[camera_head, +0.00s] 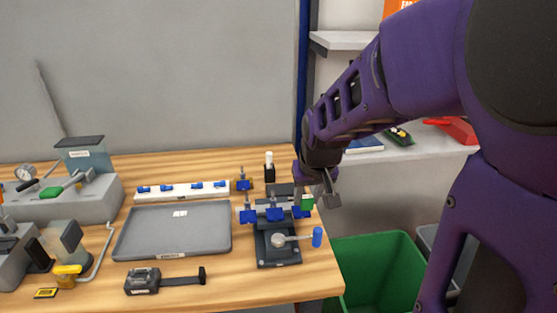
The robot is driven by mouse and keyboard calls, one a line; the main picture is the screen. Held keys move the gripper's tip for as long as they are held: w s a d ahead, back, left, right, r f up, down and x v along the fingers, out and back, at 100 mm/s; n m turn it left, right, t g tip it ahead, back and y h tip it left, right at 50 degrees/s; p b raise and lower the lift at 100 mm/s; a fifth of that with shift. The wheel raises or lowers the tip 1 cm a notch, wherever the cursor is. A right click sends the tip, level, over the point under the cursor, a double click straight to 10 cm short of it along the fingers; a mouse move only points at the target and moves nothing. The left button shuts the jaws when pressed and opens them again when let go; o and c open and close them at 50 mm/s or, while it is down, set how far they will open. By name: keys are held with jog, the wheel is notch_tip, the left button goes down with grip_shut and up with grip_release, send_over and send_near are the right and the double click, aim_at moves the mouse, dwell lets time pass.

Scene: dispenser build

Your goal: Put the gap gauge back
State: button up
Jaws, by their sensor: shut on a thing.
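My gripper (314,196) is at the right edge of the wooden bench, just above the right side of the dark clamp fixture (279,251). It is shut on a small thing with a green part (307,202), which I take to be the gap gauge. The fingers hide most of it, and I cannot tell whether it touches the fixture. The fixture has blue knobs (275,213) along its top and a blue-ended lever (317,237) at its right front.
A grey tray (174,248) lies left of the fixture, with a white rack (182,190) of blue-topped pieces behind it. A dark block with a black arm (143,281) is in front. Grey machines (90,198) stand at left. A green bin (375,264) is beyond the bench's right edge.

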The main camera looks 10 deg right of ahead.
grip_shut()
jog(key=shift+r, duration=4.7)
jog(key=shift+a+f, duration=0.1)
